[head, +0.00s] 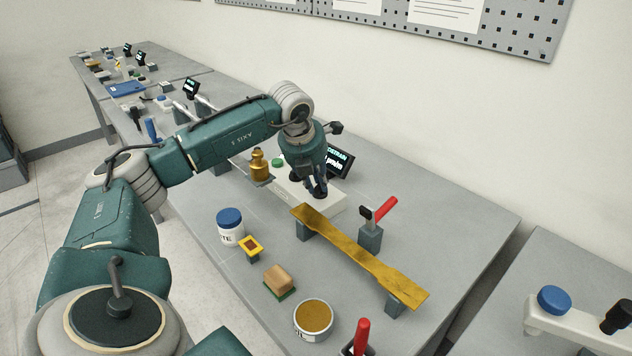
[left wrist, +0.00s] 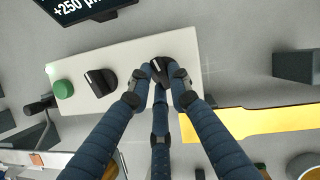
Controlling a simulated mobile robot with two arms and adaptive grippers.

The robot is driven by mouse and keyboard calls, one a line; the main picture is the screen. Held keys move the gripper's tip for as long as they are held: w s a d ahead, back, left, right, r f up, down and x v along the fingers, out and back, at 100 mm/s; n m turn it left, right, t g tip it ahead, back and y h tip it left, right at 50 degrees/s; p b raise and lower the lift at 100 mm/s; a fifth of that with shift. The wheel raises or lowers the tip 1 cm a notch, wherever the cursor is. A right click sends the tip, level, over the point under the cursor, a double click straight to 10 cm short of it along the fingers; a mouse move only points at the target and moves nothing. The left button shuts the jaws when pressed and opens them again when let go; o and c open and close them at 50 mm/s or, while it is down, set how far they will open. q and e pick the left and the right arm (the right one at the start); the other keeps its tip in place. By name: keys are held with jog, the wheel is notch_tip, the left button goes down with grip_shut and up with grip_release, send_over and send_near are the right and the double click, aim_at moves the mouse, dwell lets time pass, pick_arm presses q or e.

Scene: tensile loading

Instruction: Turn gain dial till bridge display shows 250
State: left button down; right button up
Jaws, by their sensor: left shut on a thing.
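The white bridge box (head: 338,201) stands on the grey bench, and in the left wrist view (left wrist: 130,55) it carries a green button (left wrist: 63,89) and two black dials. One dial (left wrist: 100,82) is free. My left gripper (left wrist: 163,77) is shut on the other dial (left wrist: 160,68), at the end away from the button. In the head view my left gripper (head: 317,188) reaches down to the box from above. The dark display (head: 339,161) stands behind the box; in the left wrist view (left wrist: 82,8) it reads "+250" followed by cut-off letters. My right gripper is not in view.
A yellow-brown dogbone strip (head: 360,257) rests on grey blocks at the right, beside a red-handled tool (head: 379,212). A blue-lidded jar (head: 230,227), a wood block (head: 279,279) and a round tub (head: 314,319) stand in front. A brass weight (head: 259,165) stands left of the box.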

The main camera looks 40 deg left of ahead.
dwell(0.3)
pick_arm(q)
jog(key=c, duration=1.6)
grip_release()
jog(key=shift+r, duration=0.1)
jog(key=shift+s+r, duration=0.1)
jog(key=shift+r, duration=0.15)
jog(key=v, duration=1.1)
jog(key=shift+s+d+r, duration=0.1)
jog(key=shift+s+d, duration=0.05)
jog(key=shift+s, duration=0.05)
